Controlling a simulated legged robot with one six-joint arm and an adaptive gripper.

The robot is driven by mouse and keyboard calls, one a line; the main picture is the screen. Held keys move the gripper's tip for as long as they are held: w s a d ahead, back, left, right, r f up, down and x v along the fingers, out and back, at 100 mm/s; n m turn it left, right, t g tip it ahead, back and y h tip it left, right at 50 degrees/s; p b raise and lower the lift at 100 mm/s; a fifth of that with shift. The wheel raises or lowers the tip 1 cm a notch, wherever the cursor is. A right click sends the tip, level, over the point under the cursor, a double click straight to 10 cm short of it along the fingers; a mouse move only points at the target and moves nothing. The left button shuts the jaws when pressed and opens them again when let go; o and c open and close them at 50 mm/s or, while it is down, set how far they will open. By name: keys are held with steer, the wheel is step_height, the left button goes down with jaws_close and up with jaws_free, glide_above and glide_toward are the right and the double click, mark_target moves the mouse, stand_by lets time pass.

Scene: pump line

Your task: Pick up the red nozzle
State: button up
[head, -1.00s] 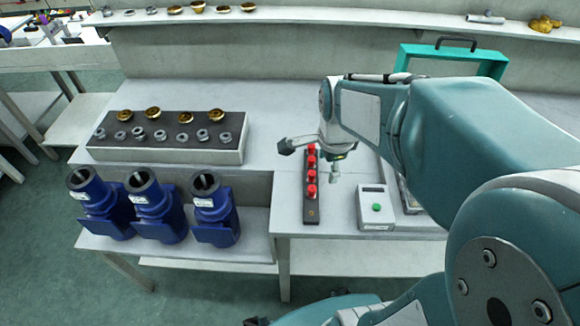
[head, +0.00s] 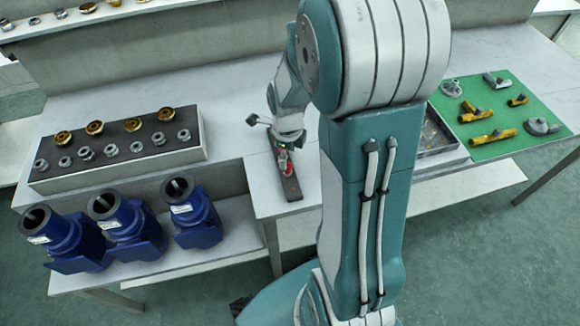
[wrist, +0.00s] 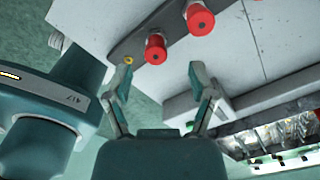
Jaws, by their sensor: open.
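Red nozzles stand in a row on a narrow dark bar (head: 292,189) at the table's front. In the head view, my arm and gripper cover most of the row, and a bit of a red nozzle (head: 285,166) shows. In the wrist view, the nearest red nozzle (wrist: 156,50) sits just beyond my fingertips, and a second red nozzle (wrist: 200,20) stands farther up the bar. My gripper (wrist: 160,80) is open and empty, its two fingers spread toward the nearest nozzle, apart from it.
Three blue pump bodies (head: 123,222) stand on a lower shelf at left. Behind them a tray (head: 196,152) holds brass and grey fittings. A green mat (head: 503,146) with metal parts lies at right. A grey tray (head: 452,151) is partly hidden by my arm.

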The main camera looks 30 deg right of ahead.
mark_target(288, 165)
steer(key=f, duration=0.2)
steer(key=a+f, duration=0.1)
steer(key=f, duration=0.1)
steer(key=shift+s+f, duration=0.15)
steer(key=shift+f, duration=0.15)
steer(key=shift+d+f, duration=0.2)
steer(key=shift+d, duration=0.55)
steer(key=shift+a, duration=0.3)
steer(key=c, duration=0.9)
steer(key=shift+a+r, duration=0.1)
steer(key=shift+a, duration=0.3)
jaws_close()
steer(key=shift+d, duration=0.15)
